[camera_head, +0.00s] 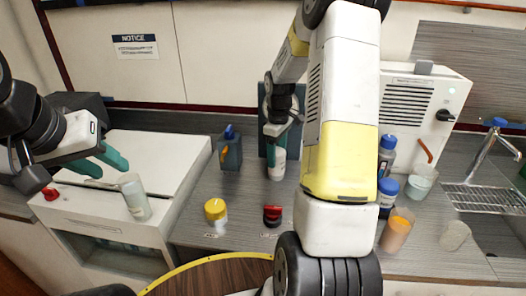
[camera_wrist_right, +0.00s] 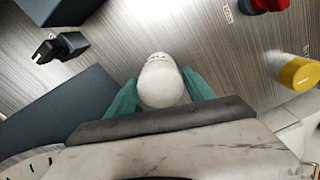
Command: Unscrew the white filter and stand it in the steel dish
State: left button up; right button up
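The white filter (camera_head: 277,168) is a small white cylinder in front of a dark upright panel (camera_head: 262,95) at the back of the counter. In the right wrist view the filter (camera_wrist_right: 161,82) lies between the teal fingers of my right gripper (camera_wrist_right: 162,92), which press close on both sides. The head view also shows this gripper (camera_head: 277,150) around its upper part. I cannot tell whether the filter is still joined to a mount. My left gripper (camera_head: 107,165) is open and empty, over the white cabinet. A pale round piece (camera_head: 455,235) by the sink may be the steel dish.
A yellow-capped jar (camera_head: 215,212) and a red knob (camera_head: 272,215) stand at the counter's front. A clear glass (camera_head: 135,198) is near my left gripper.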

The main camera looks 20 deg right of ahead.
jog(key=c, duration=0.8)
jog(key=n, duration=0.3)
jog(key=shift+n, duration=0.4)
jog(key=n, duration=1.3)
jog(key=shift+s, duration=0.1)
jog(key=o, duration=1.2)
jog(key=shift+n, duration=0.3)
